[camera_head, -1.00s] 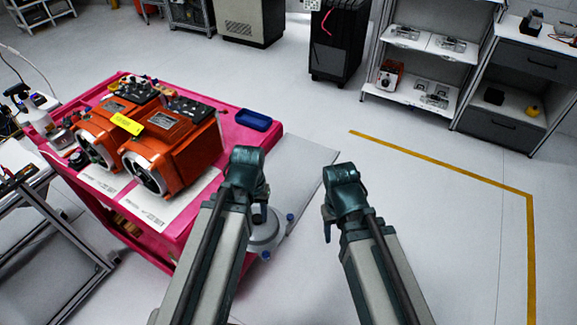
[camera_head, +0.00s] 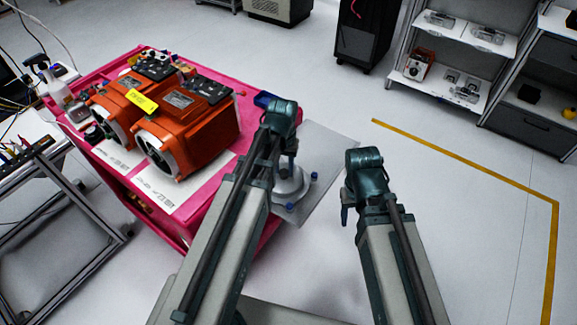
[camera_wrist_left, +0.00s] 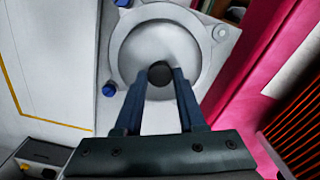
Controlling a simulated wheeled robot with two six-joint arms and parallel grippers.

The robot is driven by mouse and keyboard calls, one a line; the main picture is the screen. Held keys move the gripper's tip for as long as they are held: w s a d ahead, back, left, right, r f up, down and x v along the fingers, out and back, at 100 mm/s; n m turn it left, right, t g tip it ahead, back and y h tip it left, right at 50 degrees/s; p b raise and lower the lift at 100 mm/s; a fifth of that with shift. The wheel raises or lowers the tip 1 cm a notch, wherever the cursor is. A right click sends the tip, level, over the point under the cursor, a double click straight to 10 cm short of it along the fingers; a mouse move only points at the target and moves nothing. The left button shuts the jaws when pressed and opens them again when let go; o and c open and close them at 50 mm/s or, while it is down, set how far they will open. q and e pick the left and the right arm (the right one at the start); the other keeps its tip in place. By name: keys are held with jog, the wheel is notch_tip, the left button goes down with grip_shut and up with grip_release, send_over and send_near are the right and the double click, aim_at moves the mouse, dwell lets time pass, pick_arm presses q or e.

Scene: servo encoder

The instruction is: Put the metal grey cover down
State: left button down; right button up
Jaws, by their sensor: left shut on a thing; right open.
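The metal grey cover (camera_head: 289,186) is a round disc with a dark knob in its middle and blue knobs near its edge. It is over the grey side panel of the red cart in the head view. I cannot tell whether it touches the panel. In the left wrist view the cover (camera_wrist_left: 130,45) fills the upper middle. My left gripper (camera_wrist_left: 160,80) is shut on its dark knob; it also shows in the head view (camera_head: 289,160), above the cover. My right gripper (camera_head: 346,214) is open and empty to the right of the panel.
The cart (camera_head: 215,207) carries orange motors (camera_head: 187,130) and a blue tray (camera_head: 265,98). The grey side panel (camera_head: 331,152) juts out right of it. A metal-framed bench (camera_head: 45,170) stands left, shelves (camera_head: 445,75) at the back right. The floor within the yellow line is clear.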

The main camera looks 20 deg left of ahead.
aim_at(287, 167)
pick_arm(q)
jog(key=shift+w, duration=0.3)
jog(key=shift+w+f, duration=0.1)
jog(key=shift+w, duration=1)
notch_tip(287, 167, down, 3)
jog(key=b, duration=0.3)
jog(key=shift+w, duration=0.1)
jog(key=shift+f+b, duration=0.25)
jog(key=shift+b, duration=0.15)
jog(key=shift+f, duration=0.15)
jog(key=c, duration=0.5)
grip_release()
jog(key=shift+r, duration=0.25)
